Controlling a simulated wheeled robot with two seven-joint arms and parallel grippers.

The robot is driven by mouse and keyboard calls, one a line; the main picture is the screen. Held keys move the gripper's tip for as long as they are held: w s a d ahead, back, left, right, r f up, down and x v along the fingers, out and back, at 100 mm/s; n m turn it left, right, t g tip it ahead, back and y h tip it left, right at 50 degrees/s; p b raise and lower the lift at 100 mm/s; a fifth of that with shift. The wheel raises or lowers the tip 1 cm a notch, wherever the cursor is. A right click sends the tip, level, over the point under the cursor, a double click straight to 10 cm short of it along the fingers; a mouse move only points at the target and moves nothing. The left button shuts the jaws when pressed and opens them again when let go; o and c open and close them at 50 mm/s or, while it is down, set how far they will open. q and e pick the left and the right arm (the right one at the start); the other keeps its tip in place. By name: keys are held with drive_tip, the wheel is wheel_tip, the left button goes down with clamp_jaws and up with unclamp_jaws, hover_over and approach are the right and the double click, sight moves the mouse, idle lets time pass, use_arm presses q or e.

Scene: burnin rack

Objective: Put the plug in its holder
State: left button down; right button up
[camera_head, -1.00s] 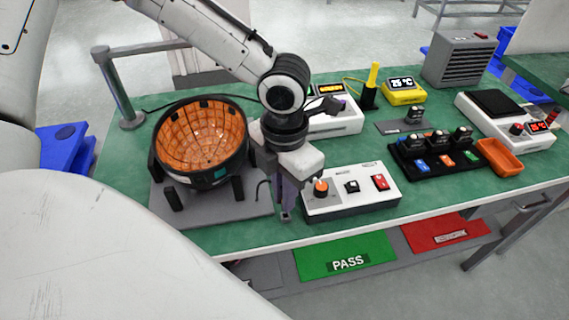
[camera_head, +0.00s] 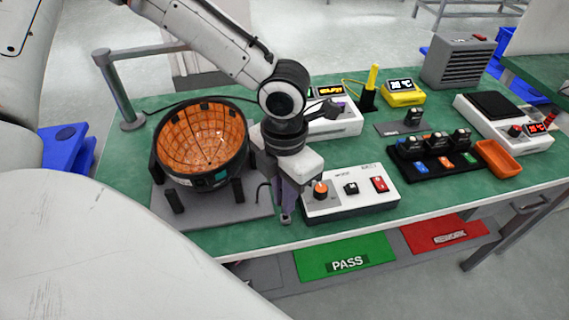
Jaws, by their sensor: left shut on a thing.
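My left gripper (camera_head: 286,216) points down at the table's front edge, just left of the white control box (camera_head: 350,205) with an orange knob. Its fingers are shut on a small piece, most likely the plug, which the fingers and wrist largely hide. A thin dark cable loop (camera_head: 262,190) shows just left of the fingers. I cannot clearly make out the plug's holder; the arm covers part of that area. My right gripper is not in view.
A round orange-lined bowl fixture (camera_head: 203,140) on a grey base stands close to the left of the gripper. A black tray (camera_head: 435,165) of small modules and an orange bin (camera_head: 499,158) lie to the right. Green table (camera_head: 410,208) is bare at front right.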

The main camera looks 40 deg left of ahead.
use_arm(q)
drive_tip(key=shift+f+b, duration=0.55)
drive_tip(key=shift+f, duration=0.55)
drive_tip(key=c, duration=1.7)
unclamp_jaws()
wheel_tip(320, 180, up, 10)
drive_tip(key=shift+r+p, duration=0.2)
drive_tip(key=shift+p, duration=0.85)
